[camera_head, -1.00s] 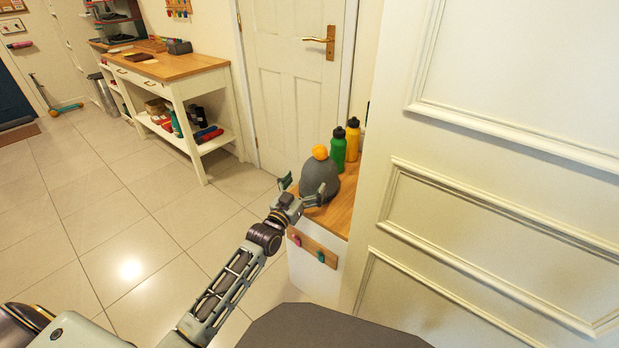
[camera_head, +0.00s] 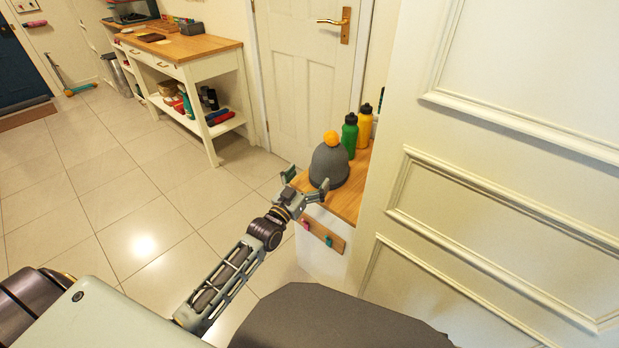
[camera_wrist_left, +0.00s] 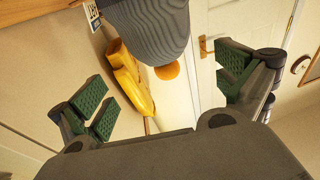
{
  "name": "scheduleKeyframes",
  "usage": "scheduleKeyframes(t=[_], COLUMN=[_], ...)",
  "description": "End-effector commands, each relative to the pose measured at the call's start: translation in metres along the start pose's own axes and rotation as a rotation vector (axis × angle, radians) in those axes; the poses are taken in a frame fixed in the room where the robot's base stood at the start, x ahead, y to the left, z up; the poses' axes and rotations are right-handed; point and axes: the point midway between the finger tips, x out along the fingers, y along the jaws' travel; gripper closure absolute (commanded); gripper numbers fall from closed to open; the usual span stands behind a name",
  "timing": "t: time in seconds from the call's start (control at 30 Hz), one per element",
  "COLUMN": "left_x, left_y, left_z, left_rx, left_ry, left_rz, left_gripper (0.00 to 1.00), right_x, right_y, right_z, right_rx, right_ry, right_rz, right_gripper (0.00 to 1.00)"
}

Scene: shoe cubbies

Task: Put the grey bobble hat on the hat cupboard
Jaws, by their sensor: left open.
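The grey bobble hat (camera_head: 327,167), ribbed with an orange bobble (camera_head: 332,138), stands upright on a wooden-topped white cupboard (camera_head: 347,205). In the left wrist view the hat (camera_wrist_left: 147,28) shows at the top, its bobble (camera_wrist_left: 168,71) below it. My left gripper (camera_head: 306,182) is open at the near left side of the hat. In the wrist view its green-padded fingers are spread wide with the hat ahead, between their directions; I cannot tell whether they touch it. I cannot tell whether this is the hat cupboard. My right gripper is not in view.
A green bottle (camera_head: 349,135) and a yellow bottle (camera_head: 365,127) stand behind the hat. A peg rail (camera_head: 320,234) is on the cupboard front. A panelled white surface (camera_head: 500,180) closes off the right. A wooden workbench (camera_head: 190,48) stands back left; the tiled floor between is clear.

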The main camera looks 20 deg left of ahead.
Motion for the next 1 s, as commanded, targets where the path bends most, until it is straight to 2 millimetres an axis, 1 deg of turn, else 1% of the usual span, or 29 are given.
scheduleKeyframes(t=[0.27, 0.37, 0.47, 0.67, 0.87, 1.0], left_x=[-0.002, -0.006, -0.013, -0.041, -0.078, -0.109], left_y=[0.003, 0.008, 0.017, 0.042, 0.067, 0.082], left_z=[0.003, 0.009, 0.021, 0.054, 0.084, 0.102], left_rx=[-0.002, -0.005, -0.01, -0.023, -0.036, -0.044], left_ry=[-0.014, -0.048, -0.109, -0.29, -0.488, -0.627], left_rz=[0.003, 0.009, 0.019, 0.048, 0.074, 0.088], left_gripper=[0.0, 0.0, 0.0, 0.0, 0.0, 0.0], right_x=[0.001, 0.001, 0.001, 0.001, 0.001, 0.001], right_y=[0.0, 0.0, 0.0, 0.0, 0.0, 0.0], right_z=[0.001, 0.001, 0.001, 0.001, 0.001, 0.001], right_rx=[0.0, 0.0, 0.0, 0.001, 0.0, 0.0], right_ry=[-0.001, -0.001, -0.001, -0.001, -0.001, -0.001], right_rz=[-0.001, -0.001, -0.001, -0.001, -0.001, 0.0], right_gripper=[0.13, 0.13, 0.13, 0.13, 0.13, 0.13])
